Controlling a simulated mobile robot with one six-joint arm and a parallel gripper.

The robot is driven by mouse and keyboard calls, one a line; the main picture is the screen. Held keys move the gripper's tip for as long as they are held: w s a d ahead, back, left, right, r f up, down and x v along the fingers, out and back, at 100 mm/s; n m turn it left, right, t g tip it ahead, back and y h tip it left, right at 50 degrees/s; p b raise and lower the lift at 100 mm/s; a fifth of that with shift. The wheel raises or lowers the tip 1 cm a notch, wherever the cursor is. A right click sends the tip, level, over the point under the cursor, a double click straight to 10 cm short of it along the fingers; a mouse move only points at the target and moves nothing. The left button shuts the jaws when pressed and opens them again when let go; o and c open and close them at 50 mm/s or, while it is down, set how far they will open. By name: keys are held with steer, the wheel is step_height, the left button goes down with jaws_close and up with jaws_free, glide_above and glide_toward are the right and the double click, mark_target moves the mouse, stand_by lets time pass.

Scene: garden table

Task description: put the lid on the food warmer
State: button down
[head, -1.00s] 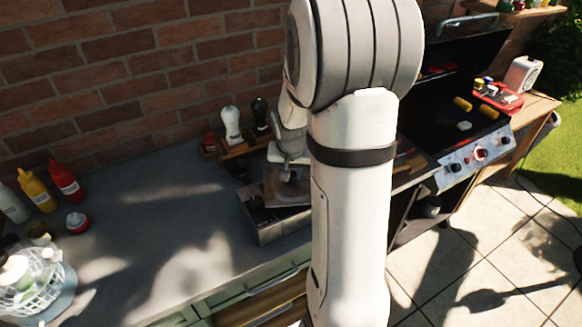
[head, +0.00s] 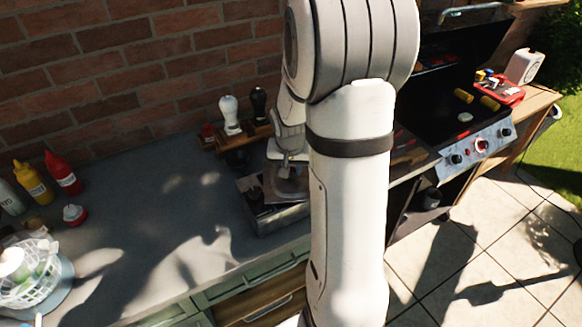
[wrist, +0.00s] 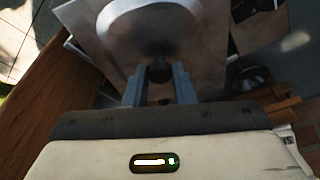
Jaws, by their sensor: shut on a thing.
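The food warmer (head: 282,219) is a grey metal box on the counter, partly hidden behind my arm in the head view. Its left part shows open and dark inside. The metal lid (head: 286,184) is over its right part; I cannot tell whether it touches the rim. My gripper (head: 290,162) is above the lid. In the wrist view my gripper (wrist: 159,78) is shut on the lid's dark knob, and the shiny lid (wrist: 190,40) fills the upper middle. The lid's right side is hidden by my arm in the head view.
A wooden rack with a white shaker (head: 229,112) and a dark one (head: 259,103) stands behind the warmer. The grill (head: 440,115) is to the right. Sauce bottles (head: 62,173) and a white basket (head: 35,275) are at the left. The counter between is clear.

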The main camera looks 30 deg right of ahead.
steer(key=shift+f, duration=0.3)
steer(key=c, duration=1.1)
jaws_free()
steer(key=shift+r, duration=0.15)
